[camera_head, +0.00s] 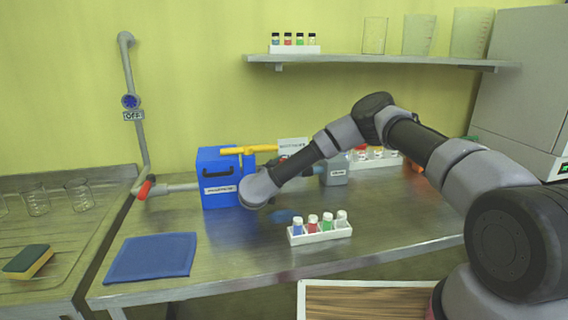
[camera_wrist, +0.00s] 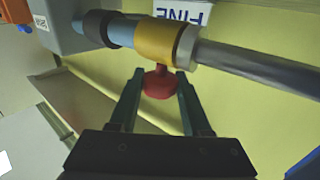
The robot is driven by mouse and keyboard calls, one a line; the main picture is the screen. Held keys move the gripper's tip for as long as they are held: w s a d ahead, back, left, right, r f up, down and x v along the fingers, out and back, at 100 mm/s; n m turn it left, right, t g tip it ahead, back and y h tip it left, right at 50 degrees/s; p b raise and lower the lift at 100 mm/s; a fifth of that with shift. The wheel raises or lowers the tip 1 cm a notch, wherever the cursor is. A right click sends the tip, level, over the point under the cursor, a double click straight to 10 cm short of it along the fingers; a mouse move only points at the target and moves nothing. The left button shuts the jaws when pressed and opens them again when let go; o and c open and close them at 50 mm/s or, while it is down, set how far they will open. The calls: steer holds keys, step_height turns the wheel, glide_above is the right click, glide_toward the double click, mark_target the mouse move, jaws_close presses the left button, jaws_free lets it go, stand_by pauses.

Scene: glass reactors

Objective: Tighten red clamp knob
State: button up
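In the wrist view the red clamp knob (camera_wrist: 159,82) hangs under a yellow clamp collar (camera_wrist: 154,40) around a grey rod. The two fingers of my gripper (camera_wrist: 160,78) stand on either side of the knob, very close to it. I cannot tell whether they touch it. In the head view my gripper and the knob are hidden behind my arm, near the blue box.
A blue box (camera_head: 220,178) with a yellow pipe stands on the steel table (camera_head: 250,258). A white rack (camera_head: 320,232) of small vials stands in front of my arm. A blue mat (camera_head: 152,257) lies left. A grey box (camera_head: 334,172) is behind.

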steer(key=o, duration=0.3)
steer(key=shift+d+y, duration=0.1)
steer(key=shift+y, duration=0.2)
